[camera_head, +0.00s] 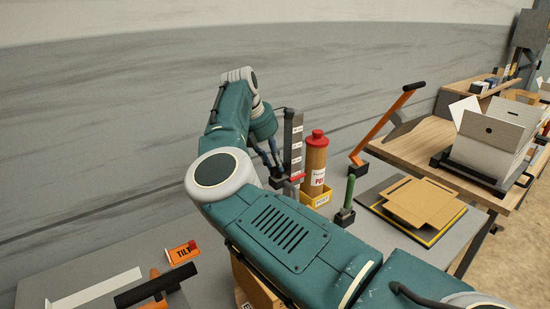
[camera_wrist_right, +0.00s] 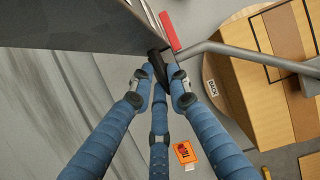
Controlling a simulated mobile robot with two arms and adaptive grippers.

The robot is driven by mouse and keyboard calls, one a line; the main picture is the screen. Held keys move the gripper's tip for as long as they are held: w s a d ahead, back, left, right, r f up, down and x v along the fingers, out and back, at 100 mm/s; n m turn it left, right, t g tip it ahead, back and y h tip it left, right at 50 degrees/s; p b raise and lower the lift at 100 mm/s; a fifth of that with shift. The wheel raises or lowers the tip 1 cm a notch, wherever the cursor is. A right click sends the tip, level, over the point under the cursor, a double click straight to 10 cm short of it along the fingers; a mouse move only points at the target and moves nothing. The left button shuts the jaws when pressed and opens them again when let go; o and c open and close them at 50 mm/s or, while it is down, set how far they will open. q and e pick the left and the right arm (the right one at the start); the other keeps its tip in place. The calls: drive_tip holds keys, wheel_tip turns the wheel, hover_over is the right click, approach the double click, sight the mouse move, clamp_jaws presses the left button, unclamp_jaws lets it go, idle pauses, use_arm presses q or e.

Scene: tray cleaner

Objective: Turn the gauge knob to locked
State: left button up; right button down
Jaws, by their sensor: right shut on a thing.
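The gauge (camera_head: 298,143) is an upright grey column with white label marks, standing behind my right gripper in the head view. A red piece sits low on it, and this red piece (camera_wrist_right: 170,32) also shows in the wrist view. My right gripper (camera_head: 277,170) is at the gauge's left side, with its fingers partly hidden in the head view. In the wrist view its blue fingers (camera_wrist_right: 160,82) are closed around a small black knob (camera_wrist_right: 156,64) beside the column. The fingers cover most of the knob, so its turn position cannot be read. My left gripper is not in view.
An orange tilt tag (camera_head: 182,252) lies left. A grey rod (camera_wrist_right: 240,54) runs close by.

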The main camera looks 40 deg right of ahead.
drive_tip(key=shift+r+m, duration=0.1)
drive_tip(key=shift+m, duration=0.2)
idle(0.4)
drive_tip(key=c, duration=1.9)
unclamp_jaws()
drive_tip(key=shift+c, duration=0.2)
drive_tip(key=v, duration=1.2)
drive_tip(key=shift+w, duration=0.15)
